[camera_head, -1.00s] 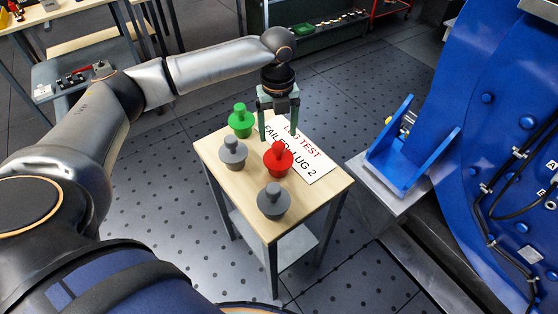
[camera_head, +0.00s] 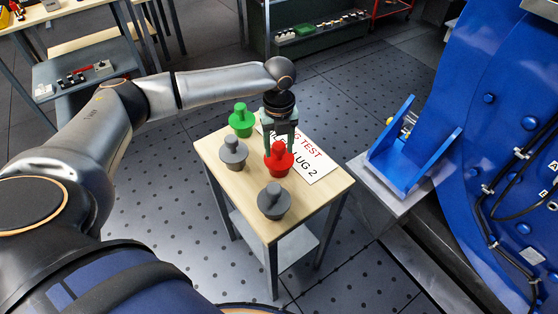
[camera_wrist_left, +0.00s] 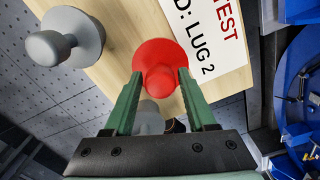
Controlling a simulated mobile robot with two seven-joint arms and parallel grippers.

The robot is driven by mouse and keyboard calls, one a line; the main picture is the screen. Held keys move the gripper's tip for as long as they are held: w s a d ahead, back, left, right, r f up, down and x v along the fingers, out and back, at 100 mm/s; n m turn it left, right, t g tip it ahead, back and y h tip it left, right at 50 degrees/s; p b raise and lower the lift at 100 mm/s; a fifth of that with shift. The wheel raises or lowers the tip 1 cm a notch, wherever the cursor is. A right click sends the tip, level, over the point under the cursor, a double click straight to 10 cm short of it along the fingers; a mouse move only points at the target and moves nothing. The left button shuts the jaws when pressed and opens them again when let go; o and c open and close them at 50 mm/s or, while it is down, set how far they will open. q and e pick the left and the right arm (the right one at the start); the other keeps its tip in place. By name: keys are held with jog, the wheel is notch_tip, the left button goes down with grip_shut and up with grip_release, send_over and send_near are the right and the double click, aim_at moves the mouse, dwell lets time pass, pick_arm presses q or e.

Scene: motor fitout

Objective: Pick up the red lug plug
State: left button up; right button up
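The red lug plug (camera_head: 279,160) stands upright on the small wooden table, at the edge of a printed sheet. My left gripper (camera_head: 279,150) comes down over it from behind, pointing downward. In the left wrist view the red plug (camera_wrist_left: 160,55) lies between the two green fingertips (camera_wrist_left: 160,76), one on each side of its knob. The fingers are spread and do not look closed on it; whether either touches the knob is hard to tell. My right gripper is in neither view.
A green plug (camera_head: 241,121) and two grey plugs (camera_head: 233,152) (camera_head: 273,201) stand nearby on the wooden table (camera_head: 240,192). The printed sheet (camera_head: 318,167) lies at the right. A blue bracket (camera_head: 414,160) and large blue machine (camera_head: 500,110) stand further right.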

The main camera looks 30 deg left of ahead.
pick_arm(q)
grip_shut()
dwell(1.0)
